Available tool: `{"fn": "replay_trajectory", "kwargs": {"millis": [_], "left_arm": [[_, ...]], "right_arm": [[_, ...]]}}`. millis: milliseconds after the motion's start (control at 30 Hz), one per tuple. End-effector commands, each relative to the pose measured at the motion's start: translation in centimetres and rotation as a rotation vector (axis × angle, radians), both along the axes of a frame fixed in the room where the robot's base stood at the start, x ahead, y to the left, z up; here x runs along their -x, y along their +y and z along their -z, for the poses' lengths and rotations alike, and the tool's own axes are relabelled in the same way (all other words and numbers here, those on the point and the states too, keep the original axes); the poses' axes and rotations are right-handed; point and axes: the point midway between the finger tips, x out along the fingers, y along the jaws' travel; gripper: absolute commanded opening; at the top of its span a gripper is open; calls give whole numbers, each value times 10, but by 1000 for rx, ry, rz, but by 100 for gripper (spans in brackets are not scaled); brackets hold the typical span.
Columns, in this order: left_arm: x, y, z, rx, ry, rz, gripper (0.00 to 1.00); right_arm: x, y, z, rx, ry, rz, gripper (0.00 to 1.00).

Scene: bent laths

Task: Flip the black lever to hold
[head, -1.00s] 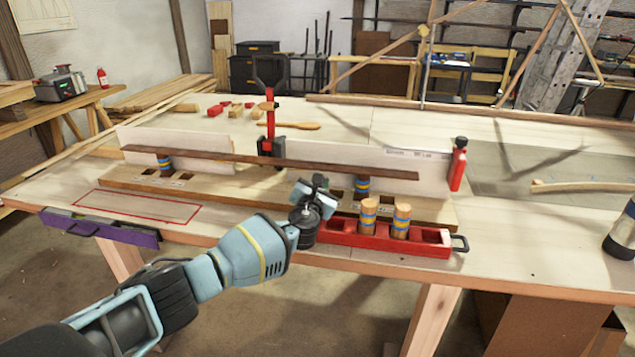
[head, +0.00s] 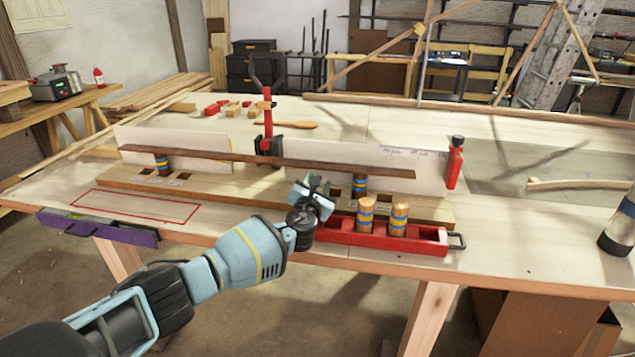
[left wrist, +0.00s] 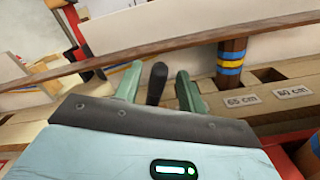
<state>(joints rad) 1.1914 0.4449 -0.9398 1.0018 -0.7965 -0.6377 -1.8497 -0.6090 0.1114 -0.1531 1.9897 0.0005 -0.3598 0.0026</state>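A black lever-like handle (left wrist: 156,83) stands between the two fingers of my left gripper (left wrist: 158,88) in the left wrist view. The fingers are apart, with a gap to each side of the handle. In the head view my left gripper (head: 314,193) is over the front of the wooden base (head: 215,193), by the red tray, and hides this handle. A red clamp (head: 268,128) with a black upper handle (head: 256,78) stands behind the long dark lath (head: 270,161). I cannot read any hold marking. My right gripper is not in view.
The lath lies across striped pegs (head: 360,185) in front of white boards. A red tray (head: 385,238) with two striped pegs sits close to my gripper. A red bottle-like object (head: 454,165) stands at the right. The table's front left, inside a red outline (head: 135,205), is clear.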

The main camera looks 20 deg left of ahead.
Motion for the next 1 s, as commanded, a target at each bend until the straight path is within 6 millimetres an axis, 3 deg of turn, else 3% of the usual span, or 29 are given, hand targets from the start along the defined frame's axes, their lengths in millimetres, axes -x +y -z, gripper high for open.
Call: {"fn": "replay_trajectory", "kwargs": {"millis": [200, 500, 1000], "left_arm": [[29, -7, -8, -1, -7, 1, 40], [63, -16, -5, 0, -5, 2, 40], [68, -17, -1, 0, 0, 1, 40]], "right_arm": [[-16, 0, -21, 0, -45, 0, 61], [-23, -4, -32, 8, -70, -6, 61], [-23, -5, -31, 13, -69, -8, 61]]}}
